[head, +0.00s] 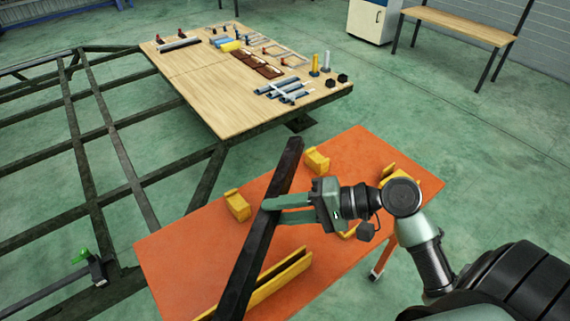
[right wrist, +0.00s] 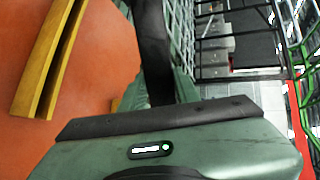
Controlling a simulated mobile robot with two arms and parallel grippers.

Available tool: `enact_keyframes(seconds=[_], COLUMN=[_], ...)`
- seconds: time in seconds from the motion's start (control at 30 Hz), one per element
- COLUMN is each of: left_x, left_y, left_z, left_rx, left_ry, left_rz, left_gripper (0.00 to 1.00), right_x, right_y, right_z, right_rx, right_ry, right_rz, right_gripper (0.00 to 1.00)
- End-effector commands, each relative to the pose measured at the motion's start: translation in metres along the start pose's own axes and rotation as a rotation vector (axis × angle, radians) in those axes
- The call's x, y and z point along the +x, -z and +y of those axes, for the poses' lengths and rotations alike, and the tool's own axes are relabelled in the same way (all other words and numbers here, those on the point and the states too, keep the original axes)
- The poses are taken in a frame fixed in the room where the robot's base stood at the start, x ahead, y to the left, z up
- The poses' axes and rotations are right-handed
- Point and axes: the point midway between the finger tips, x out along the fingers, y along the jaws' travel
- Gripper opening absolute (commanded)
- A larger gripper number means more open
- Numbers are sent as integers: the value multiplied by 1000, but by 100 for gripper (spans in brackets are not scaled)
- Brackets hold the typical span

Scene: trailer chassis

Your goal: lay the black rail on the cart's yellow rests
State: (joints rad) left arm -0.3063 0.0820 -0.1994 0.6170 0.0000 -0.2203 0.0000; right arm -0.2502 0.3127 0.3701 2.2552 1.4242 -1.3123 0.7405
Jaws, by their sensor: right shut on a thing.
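The black rail (head: 262,230) is long and dark, slanting across the orange cart (head: 178,256) in the head view. My right gripper (head: 268,205) is shut on it near its middle. The rail appears held above the cart top, though the gap is hard to judge. Yellow rests stand on the cart: one (head: 238,205) left of the rail, one (head: 316,160) right of its far end, another (head: 388,174) near the right edge, one partly behind my arm. In the right wrist view the rail (right wrist: 152,50) runs away from my gripper. My left gripper is out of view.
A long yellow channel (head: 285,275) lies on the cart's near side, partly hidden by the rail. A wooden table (head: 195,90) with parts stands beyond the cart. A dark chassis frame (head: 85,150) lies left. A bench (head: 455,24) stands at the back right.

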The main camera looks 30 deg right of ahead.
Motion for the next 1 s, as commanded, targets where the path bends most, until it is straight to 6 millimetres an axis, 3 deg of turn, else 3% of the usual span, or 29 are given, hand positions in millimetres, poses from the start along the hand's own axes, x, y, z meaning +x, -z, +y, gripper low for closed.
enact_keyframes(seconds=[0.03, 0.1, 0.23, 0.47, 0.6, 0.7, 0.83, 1.0], left_x=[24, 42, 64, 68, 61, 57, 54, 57], left_y=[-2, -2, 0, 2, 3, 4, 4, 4], left_z=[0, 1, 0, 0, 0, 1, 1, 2], left_rx=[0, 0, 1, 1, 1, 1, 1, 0], left_ry=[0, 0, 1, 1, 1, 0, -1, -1], left_rz=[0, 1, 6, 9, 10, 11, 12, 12], left_gripper=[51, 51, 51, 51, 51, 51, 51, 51], right_x=[9, 17, 32, 48, 48, 44, 40, 38], right_y=[1, 6, 26, 108, 162, 190, 213, 222], right_z=[24, 44, 65, 61, 53, 50, 50, 54], right_rx=[2, 5, 15, 48, 59, 60, 58, 55], right_ry=[6, 13, 49, 180, 265, 310, 346, 360], right_rz=[2, 11, 61, 276, 438, 533, 613, 646], right_gripper=[0, 0, 0, 0, 0, 0, 0, 0])
